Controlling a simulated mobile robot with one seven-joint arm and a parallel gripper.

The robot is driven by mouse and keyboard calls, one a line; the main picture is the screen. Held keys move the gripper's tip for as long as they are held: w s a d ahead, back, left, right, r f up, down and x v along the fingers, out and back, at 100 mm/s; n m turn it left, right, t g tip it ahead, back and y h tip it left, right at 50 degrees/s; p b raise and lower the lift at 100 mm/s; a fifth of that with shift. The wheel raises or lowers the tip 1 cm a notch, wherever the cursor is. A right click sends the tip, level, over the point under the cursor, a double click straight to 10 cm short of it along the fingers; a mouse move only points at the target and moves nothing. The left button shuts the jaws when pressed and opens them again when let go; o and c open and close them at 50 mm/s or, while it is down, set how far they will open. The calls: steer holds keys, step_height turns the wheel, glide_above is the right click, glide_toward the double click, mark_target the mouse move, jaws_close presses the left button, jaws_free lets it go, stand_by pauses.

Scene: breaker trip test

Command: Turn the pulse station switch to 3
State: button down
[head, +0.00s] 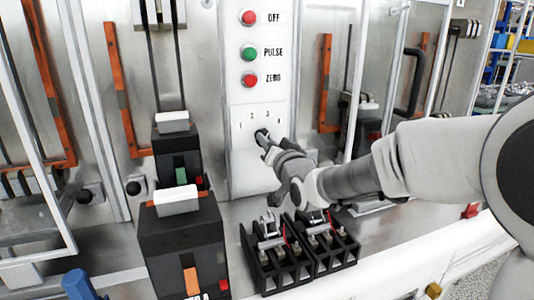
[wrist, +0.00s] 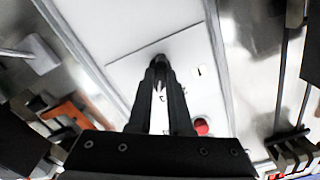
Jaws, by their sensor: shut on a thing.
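The pulse station (head: 237,112) is a white upright panel in the middle of the head view. Its dark switch knob (head: 261,133) sits below printed numbers 1 to 4. My gripper (head: 266,140) reaches in from the right and is shut on the knob. In the wrist view, the fingers of my gripper (wrist: 160,68) close together against the white panel face (wrist: 125,65). The fingers hide most of the knob, so I cannot tell which number it points to.
Red OFF (head: 248,17), green PULSE (head: 248,52) and red ZERO (head: 249,81) buttons sit above the switch. Black breakers (head: 185,245) stand at the lower left. Black terminal blocks (head: 300,262) stand below my arm. A metal frame (head: 360,80) rises right of the panel.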

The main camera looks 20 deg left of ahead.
steer(key=shift+n+b, duration=0.75)
steer(key=shift+n, duration=0.05)
steer(key=c, duration=0.8)
jaws_free()
steer(key=shift+c, duration=0.2)
steer(key=p+v, duration=0.2)
steer(key=v, duration=1.5)
steer(key=shift+s, duration=0.15)
steer(key=shift+d, duration=0.1)
